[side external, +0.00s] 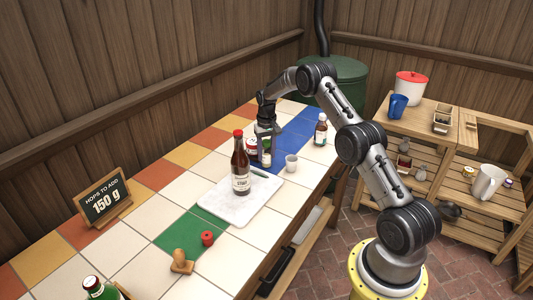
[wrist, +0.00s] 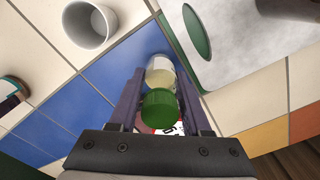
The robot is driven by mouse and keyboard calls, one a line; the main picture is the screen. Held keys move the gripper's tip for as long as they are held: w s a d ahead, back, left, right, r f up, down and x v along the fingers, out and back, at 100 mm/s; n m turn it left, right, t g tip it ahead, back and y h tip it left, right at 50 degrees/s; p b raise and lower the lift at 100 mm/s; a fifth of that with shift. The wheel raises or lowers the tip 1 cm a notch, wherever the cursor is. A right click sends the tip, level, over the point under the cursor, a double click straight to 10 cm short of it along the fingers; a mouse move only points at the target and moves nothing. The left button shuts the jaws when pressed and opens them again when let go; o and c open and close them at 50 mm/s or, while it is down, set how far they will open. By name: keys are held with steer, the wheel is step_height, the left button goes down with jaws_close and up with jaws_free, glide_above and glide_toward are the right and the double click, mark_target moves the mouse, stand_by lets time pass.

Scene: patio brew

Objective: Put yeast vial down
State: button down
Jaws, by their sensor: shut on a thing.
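The yeast vial (wrist: 160,72), pale with a green cap, sits between the two fingers of my gripper (wrist: 158,88) in the wrist view. My gripper is shut on it. In the side view my gripper (side external: 265,146) points down low over the blue tiles, behind the brown bottle. There the vial is mostly hidden by the fingers, and I cannot tell whether its base touches the tiles.
A brown bottle with a red cap (side external: 240,168) stands on a white board (side external: 225,212) close by. A red-lidded jar (side external: 251,146) is beside my gripper. A cup (side external: 291,163) and a small bottle (side external: 320,132) stand right. Blue tiles (side external: 298,128) between them are clear.

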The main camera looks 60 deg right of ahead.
steer(key=shift+f, duration=0.15)
steer(key=shift+c, duration=1.8)
jaws_free()
step_height(320, 180, up, 12)
steer(key=shift+a+r, duration=0.1)
steer(key=shift+r, duration=0.15)
steer(key=s+a+r+n+t, duration=0.1)
steer(key=s+a+r+n, duration=0.1)
steer(key=s+a+r, duration=0.55)
steer(key=s+a+r+n+t, duration=0.2)
steer(key=s+a+r, duration=0.2)
steer(key=a+r, duration=0.65)
steer(key=s+a+r+n+t, duration=0.1)
steer(key=s+a, duration=0.7)
steer(key=s, duration=0.4)
steer(key=shift+s+a+n+h, duration=0.3)
steer(key=shift+n+t, duration=0.8)
steer(key=shift+n, duration=0.1)
steer(key=s+a+f, duration=0.1)
steer(key=s, duration=0.2)
steer(key=s+a+f, duration=0.1)
steer(key=s+f, duration=0.1)
steer(key=s, duration=0.1)
steer(key=s+a+f, duration=0.1)
steer(key=s, duration=0.2)
steer(key=shift+s+a+f, duration=0.1)
steer(key=shift+s+f, duration=0.1)
steer(key=shift+s, duration=0.05)
steer(key=shift+c, duration=0.4)
